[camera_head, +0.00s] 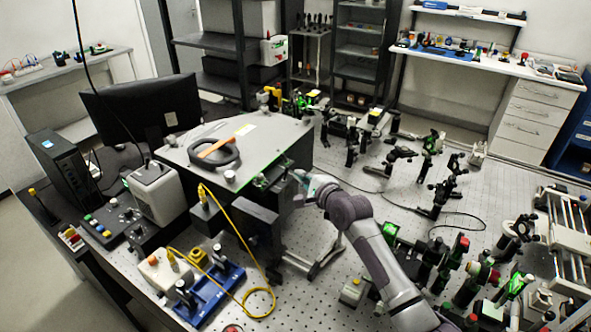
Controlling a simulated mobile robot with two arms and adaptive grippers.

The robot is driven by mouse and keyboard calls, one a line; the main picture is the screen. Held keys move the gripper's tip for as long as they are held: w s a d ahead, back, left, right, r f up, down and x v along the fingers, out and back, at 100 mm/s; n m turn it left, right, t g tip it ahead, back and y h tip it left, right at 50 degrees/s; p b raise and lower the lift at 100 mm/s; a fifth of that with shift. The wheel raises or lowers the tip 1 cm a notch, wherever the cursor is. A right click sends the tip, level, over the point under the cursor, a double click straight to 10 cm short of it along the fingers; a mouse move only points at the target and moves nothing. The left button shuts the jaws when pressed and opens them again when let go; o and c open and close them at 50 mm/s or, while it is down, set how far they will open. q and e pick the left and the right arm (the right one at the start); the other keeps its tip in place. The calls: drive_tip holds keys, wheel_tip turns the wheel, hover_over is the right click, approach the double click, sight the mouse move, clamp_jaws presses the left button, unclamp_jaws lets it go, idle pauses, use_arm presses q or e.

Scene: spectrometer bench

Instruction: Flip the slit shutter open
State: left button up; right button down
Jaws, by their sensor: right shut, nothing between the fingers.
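The spectrometer (255,137) is a large box with a light grey top and dark sides, in the middle of the bench. My right arm comes in from the lower right. My right gripper (299,180) is shut and empty, close against the dark front right side of the box. I cannot tell if it touches the box. The slit shutter is too small or hidden behind the gripper, so its position cannot be made out. My left gripper is not in view.
The perforated optical table (330,300) carries many mounts, crowded at the right. A black box (252,222) with a yellow fibre (229,223) stands in front of the spectrometer. A blue tray (212,298) lies front left. A monitor (142,108) stands behind left.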

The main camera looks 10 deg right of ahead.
sight(286, 173)
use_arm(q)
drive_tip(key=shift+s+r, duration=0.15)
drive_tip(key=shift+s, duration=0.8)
use_arm(e)
drive_tip(key=shift+x, duration=1.85)
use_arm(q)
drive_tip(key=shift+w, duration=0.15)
use_arm(e)
drive_tip(key=shift+f, duration=0.1)
